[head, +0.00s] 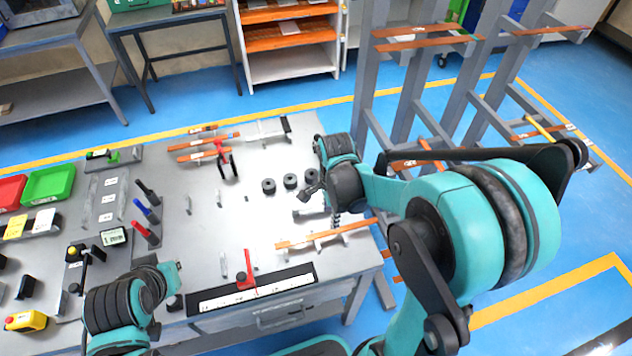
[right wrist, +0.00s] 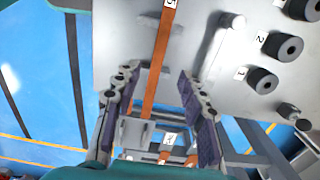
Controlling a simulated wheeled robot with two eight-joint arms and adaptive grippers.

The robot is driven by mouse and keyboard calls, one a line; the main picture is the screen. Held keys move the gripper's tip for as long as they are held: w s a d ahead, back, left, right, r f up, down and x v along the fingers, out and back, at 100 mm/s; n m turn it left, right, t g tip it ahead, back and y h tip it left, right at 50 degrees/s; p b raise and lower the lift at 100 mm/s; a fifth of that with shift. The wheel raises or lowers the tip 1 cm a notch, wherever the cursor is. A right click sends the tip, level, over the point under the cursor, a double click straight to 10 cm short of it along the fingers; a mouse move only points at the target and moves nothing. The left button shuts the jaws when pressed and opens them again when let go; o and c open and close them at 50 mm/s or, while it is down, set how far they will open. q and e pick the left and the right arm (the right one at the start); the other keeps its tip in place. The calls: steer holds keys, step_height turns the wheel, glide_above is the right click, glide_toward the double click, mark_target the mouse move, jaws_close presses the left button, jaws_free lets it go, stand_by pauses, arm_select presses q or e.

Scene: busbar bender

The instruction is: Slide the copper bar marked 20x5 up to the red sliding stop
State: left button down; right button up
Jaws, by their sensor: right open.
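A copper bar (head: 325,235) lies across small supports near the table's front right edge. In the right wrist view the bar (right wrist: 162,45) runs between my open fingers, with a white label at the top that is only partly legible. My right gripper (right wrist: 157,108) is open around the bar's line; I cannot tell whether it touches. In the head view the right gripper (head: 318,198) is partly hidden by its wrist. The red sliding stop (head: 246,272) stands on a white scale (head: 255,291) left of the bar, clear of it. My left wrist is at lower left; its fingers cannot be made out.
Black cylinders (head: 290,181) stand behind the bar. More copper bars (head: 208,156) and a red-handled tool (head: 222,150) are at the back. Upright handled tools (head: 146,232) and green (head: 48,185) and red bins are at left. The table middle is mostly clear.

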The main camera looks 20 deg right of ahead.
mark_target(319, 235)
steer(key=shift+f, duration=0.4)
step_height(319, 235, down, 7)
steer(key=b, duration=0.2)
steer(key=shift+s+a+b, duration=0.1)
steer(key=shift+b, duration=0.3)
jaws_close()
steer(key=shift+a, duration=0.1)
steer(key=shift+a, duration=1.45)
